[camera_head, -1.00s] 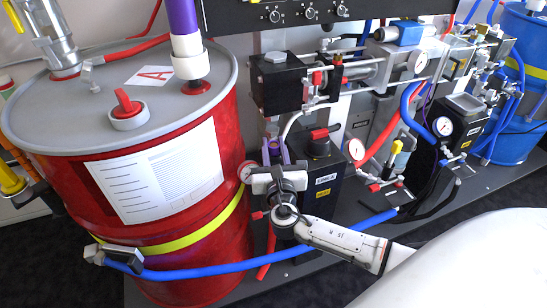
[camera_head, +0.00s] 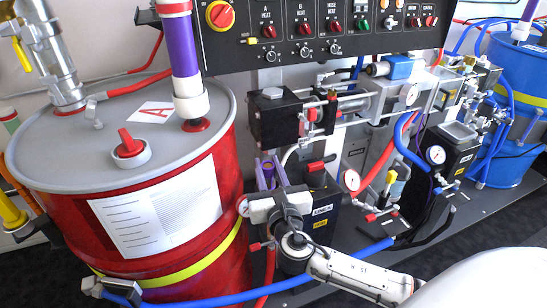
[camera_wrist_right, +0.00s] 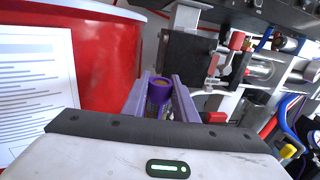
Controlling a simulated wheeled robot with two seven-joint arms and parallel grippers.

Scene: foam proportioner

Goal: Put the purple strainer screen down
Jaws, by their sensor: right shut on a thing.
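The strainer is small there and hard to tell from the fingers. My left gripper is not in view.
The red drum (camera_head: 225,165) stands close to the left of the gripper. A black block with steel rods (camera_head: 275,118) is above and beyond it. A black box with a red handle (camera_head: 318,185) is close at right. A blue hose (camera_head: 215,298) runs low in front.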

